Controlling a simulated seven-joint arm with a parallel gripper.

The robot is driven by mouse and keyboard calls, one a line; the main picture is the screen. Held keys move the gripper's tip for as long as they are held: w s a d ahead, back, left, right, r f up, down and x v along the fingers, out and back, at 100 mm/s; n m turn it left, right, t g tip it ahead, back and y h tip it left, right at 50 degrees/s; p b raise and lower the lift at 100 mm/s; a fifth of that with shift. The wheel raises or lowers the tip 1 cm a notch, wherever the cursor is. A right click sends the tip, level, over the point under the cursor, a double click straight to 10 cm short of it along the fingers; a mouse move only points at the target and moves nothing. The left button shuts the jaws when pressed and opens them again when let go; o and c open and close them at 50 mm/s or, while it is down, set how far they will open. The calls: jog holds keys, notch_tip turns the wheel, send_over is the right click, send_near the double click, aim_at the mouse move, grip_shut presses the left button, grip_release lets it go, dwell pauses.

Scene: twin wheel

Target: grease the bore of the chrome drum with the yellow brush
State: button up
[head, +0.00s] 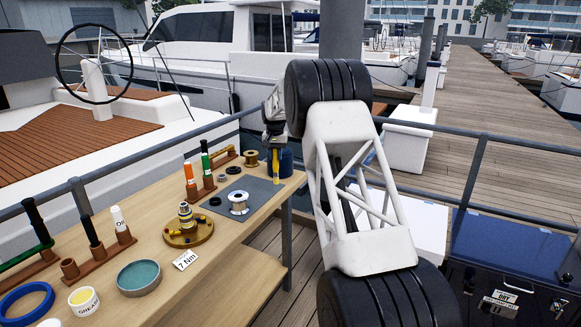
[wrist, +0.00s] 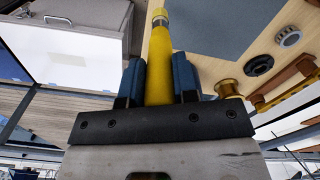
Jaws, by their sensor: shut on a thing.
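My gripper (head: 274,146) is shut on the yellow brush (head: 276,164), over the far right end of the workbench. In the wrist view the yellow brush (wrist: 160,75) stands between the two blue jaws (wrist: 157,82), its narrow end pointing away from me. The chrome drum (head: 239,196) stands on the grey mat (head: 262,188), to the left of and nearer than the gripper. The brush is apart from the drum. The drum's bore is too small to make out clearly. The drum does not show clearly in the wrist view.
A brass spool (head: 251,158) and dark rings stand beyond the mat. Racks with coloured tubes (head: 206,170), a round wooden tray (head: 189,234), a "7 Nm" card (head: 185,260), a teal-filled dish (head: 139,277) and a grease tub (head: 84,300) occupy the bench's left. A railing runs behind.

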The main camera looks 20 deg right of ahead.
jog(key=s+a+r+n, duration=0.2)
jog(key=s+a+r, duration=0.1)
jog(key=a, duration=0.5)
jog(key=s+a+r+n, duration=0.2)
jog(key=s+a+r, duration=0.2)
jog(key=a, duration=0.5)
jog(key=shift+s+r, duration=0.15)
jog(key=shift+r, duration=0.45)
jog(key=shift+f, duration=3.2)
jog(key=shift+f, duration=2.65)
